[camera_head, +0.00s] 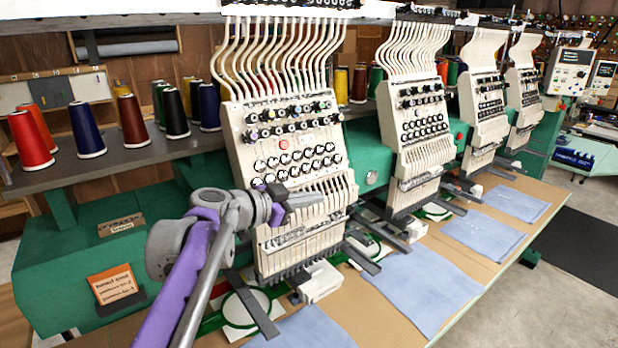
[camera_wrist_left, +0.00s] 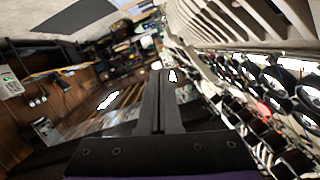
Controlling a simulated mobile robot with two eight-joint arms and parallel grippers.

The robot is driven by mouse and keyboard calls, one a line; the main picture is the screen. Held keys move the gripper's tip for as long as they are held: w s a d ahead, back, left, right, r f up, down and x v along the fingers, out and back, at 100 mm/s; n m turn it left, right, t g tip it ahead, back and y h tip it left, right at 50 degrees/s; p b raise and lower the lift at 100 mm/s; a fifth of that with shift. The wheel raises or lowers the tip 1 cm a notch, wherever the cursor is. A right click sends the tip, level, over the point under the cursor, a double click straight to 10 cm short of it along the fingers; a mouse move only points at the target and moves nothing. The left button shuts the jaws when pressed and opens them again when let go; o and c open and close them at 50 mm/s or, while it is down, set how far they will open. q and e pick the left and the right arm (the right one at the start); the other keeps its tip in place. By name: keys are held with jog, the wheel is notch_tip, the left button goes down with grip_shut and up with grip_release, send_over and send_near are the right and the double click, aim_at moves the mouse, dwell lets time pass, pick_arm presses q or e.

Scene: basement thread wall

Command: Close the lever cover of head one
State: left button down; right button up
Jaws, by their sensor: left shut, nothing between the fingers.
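Head one (camera_head: 290,150) is the nearest cream embroidery head, with rows of dark knobs and round dials above a slotted lower face. Its lever area (camera_head: 335,188) is the band of slots below the dials, partly hidden by my gripper. I cannot make out clearly whether a cover there is open or shut. My left gripper (camera_head: 308,200) is in front of this band, shut and empty, pointing right. In the left wrist view its dark fingers (camera_wrist_left: 160,100) lie together, with the head's dials and slotted face (camera_wrist_left: 250,20) along the right side. My right gripper is not in view.
More heads (camera_head: 420,120) stand in a row to the right. Thread cones (camera_head: 85,130) stand on the shelf (camera_head: 105,162) at left. Hoops (camera_head: 240,308) and blue cloth pieces (camera_head: 415,280) lie on the tan table (camera_head: 345,310) below. The floor at right is open.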

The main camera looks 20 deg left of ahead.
pick_arm(q)
notch_tip(320, 180, down, 8)
jog(key=w+a+m+t+y+p, duration=0.1)
jog(key=a+m, duration=0.1)
jog(key=m, duration=0.4)
jog(key=shift+w+a+t, duration=0.15)
jog(key=shift+w+t, duration=0.25)
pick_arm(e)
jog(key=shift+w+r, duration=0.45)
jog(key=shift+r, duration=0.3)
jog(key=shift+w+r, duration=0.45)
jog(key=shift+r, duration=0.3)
